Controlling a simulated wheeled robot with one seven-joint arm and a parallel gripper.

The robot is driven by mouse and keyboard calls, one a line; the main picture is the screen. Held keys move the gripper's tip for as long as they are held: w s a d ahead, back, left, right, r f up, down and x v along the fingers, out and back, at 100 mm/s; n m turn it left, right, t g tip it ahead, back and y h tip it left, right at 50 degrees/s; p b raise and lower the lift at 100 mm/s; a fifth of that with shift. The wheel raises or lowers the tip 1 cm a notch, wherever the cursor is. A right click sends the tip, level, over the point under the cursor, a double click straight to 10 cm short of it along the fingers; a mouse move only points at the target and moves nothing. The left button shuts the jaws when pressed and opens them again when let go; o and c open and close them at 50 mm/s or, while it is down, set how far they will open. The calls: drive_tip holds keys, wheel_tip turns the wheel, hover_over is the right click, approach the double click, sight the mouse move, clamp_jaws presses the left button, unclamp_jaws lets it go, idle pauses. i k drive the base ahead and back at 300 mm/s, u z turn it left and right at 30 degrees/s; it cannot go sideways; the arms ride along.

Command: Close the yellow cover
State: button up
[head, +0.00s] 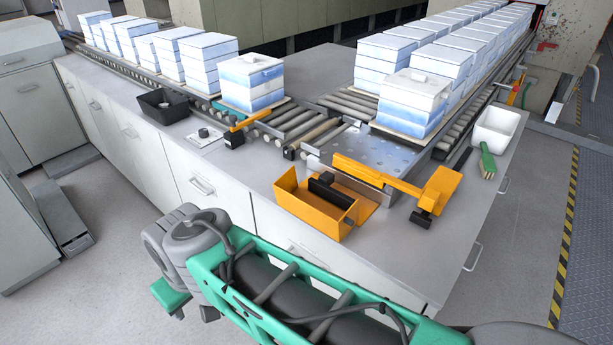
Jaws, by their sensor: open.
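A yellow-orange cover (305,212) stands near the front edge of the grey counter, below the roller conveyor. Which part hinges I cannot tell. My arm crosses the bottom of the view in front of the counter. My gripper (186,304) hangs at the arm's left end, low and left of the cover, apart from it. It is open and holds nothing that I can see; the arm's end partly hides it.
A yellow lever-like bar (385,178) lies by a metal plate (372,150) right of the cover. Blue-white stacked boxes (413,103) stand on the rollers. A black tray (163,106), a white bin (496,130) and a green brush (487,161) are on the counter. Floor shows left.

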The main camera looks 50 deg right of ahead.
sight(335, 222)
drive_tip(key=u, duration=0.5)
drive_tip(key=k, duration=0.75)
drive_tip(key=z, duration=1.7)
